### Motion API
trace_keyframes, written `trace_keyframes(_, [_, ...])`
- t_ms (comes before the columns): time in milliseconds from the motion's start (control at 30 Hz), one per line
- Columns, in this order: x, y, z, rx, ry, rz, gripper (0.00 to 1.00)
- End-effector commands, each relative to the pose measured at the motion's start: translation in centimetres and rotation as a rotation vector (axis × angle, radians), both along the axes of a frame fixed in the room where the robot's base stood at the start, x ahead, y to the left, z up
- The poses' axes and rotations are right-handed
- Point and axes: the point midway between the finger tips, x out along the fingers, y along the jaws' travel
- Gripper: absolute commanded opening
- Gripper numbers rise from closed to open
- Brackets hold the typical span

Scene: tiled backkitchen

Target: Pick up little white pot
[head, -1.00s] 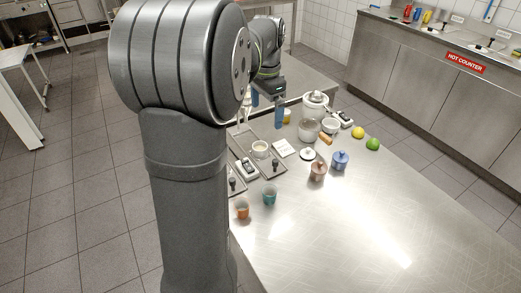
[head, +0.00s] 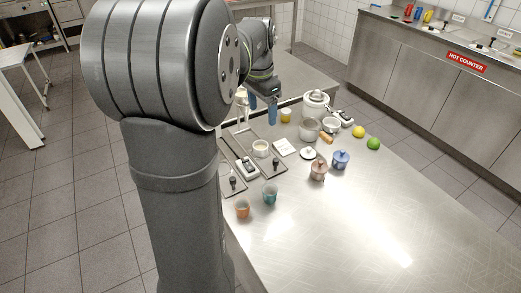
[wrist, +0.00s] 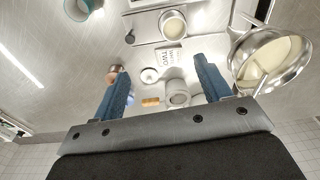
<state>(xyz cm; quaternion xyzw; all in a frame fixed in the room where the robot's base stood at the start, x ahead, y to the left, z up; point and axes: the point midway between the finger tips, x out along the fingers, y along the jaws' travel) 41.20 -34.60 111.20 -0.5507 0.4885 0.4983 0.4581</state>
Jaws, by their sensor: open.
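A small pale pot (head: 308,131) with a tan handle (head: 326,138) stands among the crockery at the back of the steel counter; it best fits the little white pot. In the wrist view this pot (wrist: 179,94) shows low between the fingers, its lower part cut off by my gripper's body. My gripper (head: 263,107) is open and empty, above the counter to the left of the pot. Both blue fingers show in the wrist view (wrist: 160,66).
A pinkish pot (head: 318,170) and blue pot (head: 340,160) stand nearer. A metal pan (wrist: 272,57) is close beside the right finger. The counter's front right is bare.

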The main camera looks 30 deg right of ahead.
Motion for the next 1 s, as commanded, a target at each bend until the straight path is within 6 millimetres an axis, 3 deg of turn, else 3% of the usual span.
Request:
trace_keyframes(200, [0.2, 4.2, 0.4, -0.214, -0.057, 0.292, 0.7])
trace_keyframes(367, [0.3, 5.5, 0.2, -0.293, -0.076, 0.406, 0.7])
trace_keyframes(467, [0.5, 5.2, -0.8, -0.302, -0.077, 0.421, 0.7])
trace_keyframes(800, [1.8, 2.7, -7.6, -0.298, -0.076, 0.417, 0.7])
trace_keyframes(1000, [2.4, 1.7, -10.3, -0.3, -0.077, 0.416, 0.7])
